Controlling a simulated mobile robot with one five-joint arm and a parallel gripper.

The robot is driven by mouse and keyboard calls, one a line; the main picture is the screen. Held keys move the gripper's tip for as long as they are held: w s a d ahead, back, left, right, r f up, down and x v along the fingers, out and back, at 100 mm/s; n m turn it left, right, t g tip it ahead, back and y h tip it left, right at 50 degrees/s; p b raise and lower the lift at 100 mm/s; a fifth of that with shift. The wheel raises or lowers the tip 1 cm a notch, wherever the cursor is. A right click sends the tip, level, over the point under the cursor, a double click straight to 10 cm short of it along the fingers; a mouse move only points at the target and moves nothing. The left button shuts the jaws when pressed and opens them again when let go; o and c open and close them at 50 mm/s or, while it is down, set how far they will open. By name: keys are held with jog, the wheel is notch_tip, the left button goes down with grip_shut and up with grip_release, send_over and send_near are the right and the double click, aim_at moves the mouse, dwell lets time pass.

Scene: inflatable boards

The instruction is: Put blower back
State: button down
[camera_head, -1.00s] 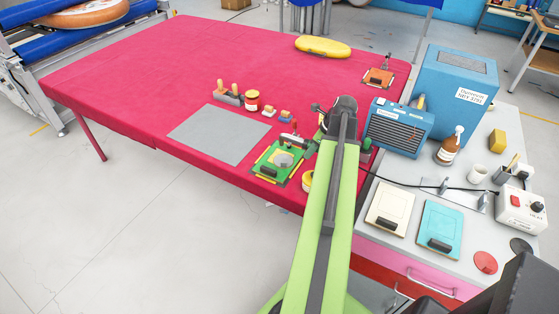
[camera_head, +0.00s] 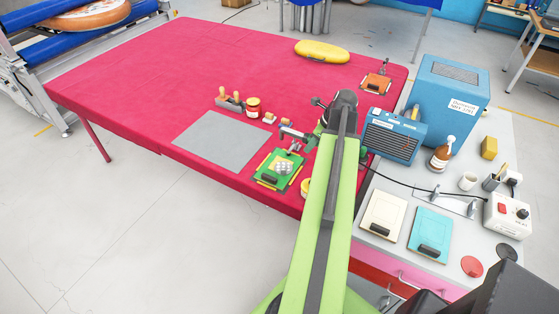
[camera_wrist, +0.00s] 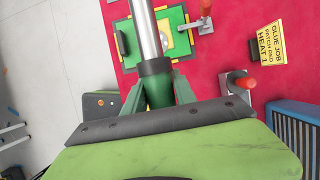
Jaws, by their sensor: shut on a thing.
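The blower (camera_head: 296,133) has a grey metal nozzle and a green body. In the head view its nozzle points left above the table, and my arm hides its rear. In the wrist view its metal tube (camera_wrist: 147,32) with a black collar runs up the picture, over a green board. My gripper (camera_wrist: 157,88) is shut on the blower; its fingertips are mostly hidden. Two metal brackets (camera_head: 436,191) stand on the grey bench.
A black cable (camera_head: 400,182) runs from the white control box (camera_head: 507,214) across the bench towards my arm. A blue heater (camera_head: 393,137), a brown bottle (camera_head: 441,157) and cream (camera_head: 383,215) and teal boards (camera_head: 431,232) crowd the bench. The red table's (camera_head: 130,85) left side is clear.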

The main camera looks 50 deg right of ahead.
notch_tip(320, 180, up, 4)
jog(key=p, duration=0.3)
jog(key=shift+r, duration=0.15)
jog(key=shift+f, duration=0.2)
jog(key=shift+b, duration=0.3)
